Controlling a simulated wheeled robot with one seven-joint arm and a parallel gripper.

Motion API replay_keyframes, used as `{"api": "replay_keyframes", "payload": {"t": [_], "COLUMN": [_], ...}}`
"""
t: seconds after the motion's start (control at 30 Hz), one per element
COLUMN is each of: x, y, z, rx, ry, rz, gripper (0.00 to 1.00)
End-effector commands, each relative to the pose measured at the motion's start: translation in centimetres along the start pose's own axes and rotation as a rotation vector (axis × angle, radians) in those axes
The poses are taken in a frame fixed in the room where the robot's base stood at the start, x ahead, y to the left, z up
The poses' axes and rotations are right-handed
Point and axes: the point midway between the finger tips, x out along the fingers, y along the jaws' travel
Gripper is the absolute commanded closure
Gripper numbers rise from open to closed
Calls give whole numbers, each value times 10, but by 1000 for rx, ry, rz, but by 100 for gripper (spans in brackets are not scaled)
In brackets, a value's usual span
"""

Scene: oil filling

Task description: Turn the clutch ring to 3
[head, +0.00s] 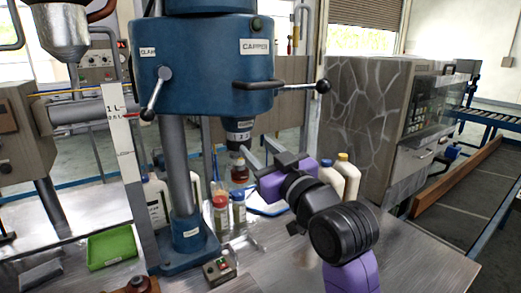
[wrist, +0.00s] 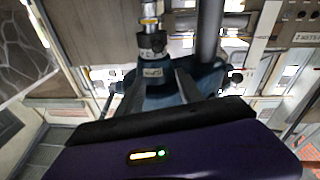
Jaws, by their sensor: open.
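The blue capper head (head: 215,65) stands on a steel column. Its dark clutch ring (head: 240,126) hangs below it, with small numbers I cannot read surely and a pale label band under them. The ring also shows in the wrist view (wrist: 152,42), which looks upside down. My gripper (head: 259,153) is open and empty, just below and right of the ring in the head view. In the wrist view its fingers (wrist: 146,88) point toward the ring and stand apart on either side of its line. I see no contact. The ring's far side is hidden.
A bottle with reddish-brown liquid (head: 239,171) stands under the chuck. Several bottles stand behind the column and my gripper. A black-knobbed lever (head: 290,86) sticks out right of the head. A green tray (head: 111,247) lies left; the table's front right is bare.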

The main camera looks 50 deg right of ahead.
Motion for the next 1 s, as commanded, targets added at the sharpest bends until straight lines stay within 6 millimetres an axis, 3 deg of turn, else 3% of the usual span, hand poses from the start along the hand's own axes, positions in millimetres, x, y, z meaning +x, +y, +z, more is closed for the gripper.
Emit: {"api": "replay_keyframes", "payload": {"t": [0.1, 0.2, 0.37, 0.7, 1.0], "x": [-1, -1, 13, 62, 76], "y": [-6, -8, -9, -10, -11], "z": [21, 30, 32, 38, 40], "rx": [-12, -21, -28, -27, -26], "ry": [-83, -116, -123, -122, -120], "rz": [-25, -34, -35, -34, -34], "gripper": [56, 56, 56, 56, 56]}}
